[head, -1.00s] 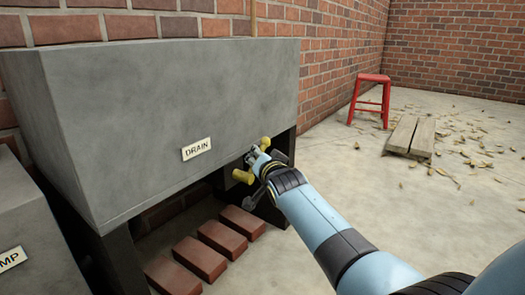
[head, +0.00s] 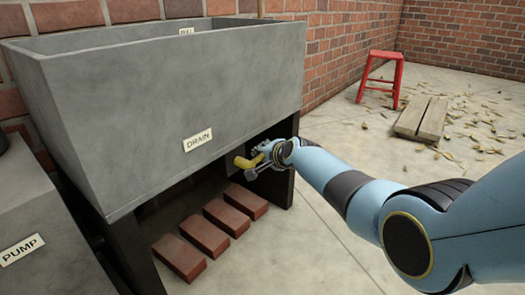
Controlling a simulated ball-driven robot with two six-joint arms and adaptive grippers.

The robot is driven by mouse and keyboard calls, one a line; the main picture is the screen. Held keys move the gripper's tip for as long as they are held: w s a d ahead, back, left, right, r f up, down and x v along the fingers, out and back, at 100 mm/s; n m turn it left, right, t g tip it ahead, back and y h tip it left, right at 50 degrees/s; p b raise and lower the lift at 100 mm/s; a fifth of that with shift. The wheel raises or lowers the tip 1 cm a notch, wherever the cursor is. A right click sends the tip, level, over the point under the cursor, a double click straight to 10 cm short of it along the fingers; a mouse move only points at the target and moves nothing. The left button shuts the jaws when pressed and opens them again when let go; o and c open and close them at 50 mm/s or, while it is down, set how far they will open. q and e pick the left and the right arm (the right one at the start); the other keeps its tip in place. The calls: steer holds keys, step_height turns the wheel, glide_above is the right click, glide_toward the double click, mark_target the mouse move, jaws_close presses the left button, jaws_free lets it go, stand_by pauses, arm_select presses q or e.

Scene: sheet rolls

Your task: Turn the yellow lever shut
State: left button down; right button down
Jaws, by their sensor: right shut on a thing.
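My left gripper is not in view.
Several red bricks (head: 206,235) lie on the floor under the trough. A grey block with a PUMP label (head: 22,249) stands at the left. A red stool (head: 380,80) and wooden boards (head: 422,118) stand on the leaf-strewn floor at the right.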

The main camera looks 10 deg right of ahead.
steer(key=shift+f+g, duration=0.4)
steer(key=shift+m+y, duration=0.3)
steer(key=c, duration=1.5)
jaws_free()
steer(key=shift+d, duration=0.1)
steer(key=shift+s, duration=0.1)
steer(key=v, duration=1.2)
